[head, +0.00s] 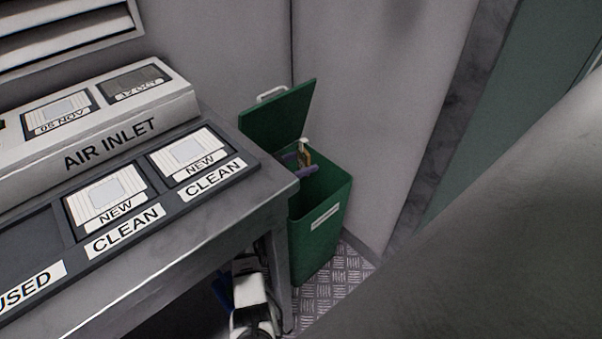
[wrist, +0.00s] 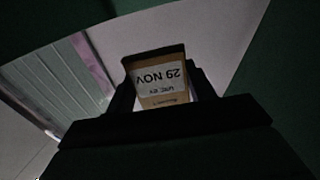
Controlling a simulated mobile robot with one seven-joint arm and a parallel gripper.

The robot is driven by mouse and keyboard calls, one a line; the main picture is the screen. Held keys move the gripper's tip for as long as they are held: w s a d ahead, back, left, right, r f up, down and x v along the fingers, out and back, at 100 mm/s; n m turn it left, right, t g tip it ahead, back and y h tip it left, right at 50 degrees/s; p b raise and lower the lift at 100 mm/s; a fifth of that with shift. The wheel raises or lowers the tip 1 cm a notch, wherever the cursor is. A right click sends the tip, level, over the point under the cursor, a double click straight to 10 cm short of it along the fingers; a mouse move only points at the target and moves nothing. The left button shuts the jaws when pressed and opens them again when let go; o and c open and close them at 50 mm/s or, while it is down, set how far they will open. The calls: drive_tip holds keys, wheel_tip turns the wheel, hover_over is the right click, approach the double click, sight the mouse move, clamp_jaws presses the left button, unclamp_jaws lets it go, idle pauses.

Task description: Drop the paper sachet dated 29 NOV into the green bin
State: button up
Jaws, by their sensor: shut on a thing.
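The paper sachet (wrist: 160,80) is brown with a white label reading 29 NOV, upside down in the wrist view. My gripper (wrist: 160,92) is shut on it, with one dark finger on each side. The green bin (head: 318,225) stands on the floor at the right end of the bench, its lid (head: 280,118) raised. A small brown and white thing (head: 305,157) shows at the bin's mouth in the head view, beside something purplish; I cannot tell whether it is the held sachet. I cannot make out my gripper in the head view.
The bench (head: 170,255) carries slots with new filters labelled CLEAN (head: 105,198) and an AIR INLET box (head: 110,130). Its corner is close to the bin's left side. A white and black object (head: 252,300) is under the bench. A wall stands behind the bin.

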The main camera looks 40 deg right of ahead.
drive_tip(key=shift+f+b, duration=0.75)
drive_tip(key=shift+f, duration=0.05)
drive_tip(key=o, duration=0.8)
drive_tip(key=shift+o, duration=0.2)
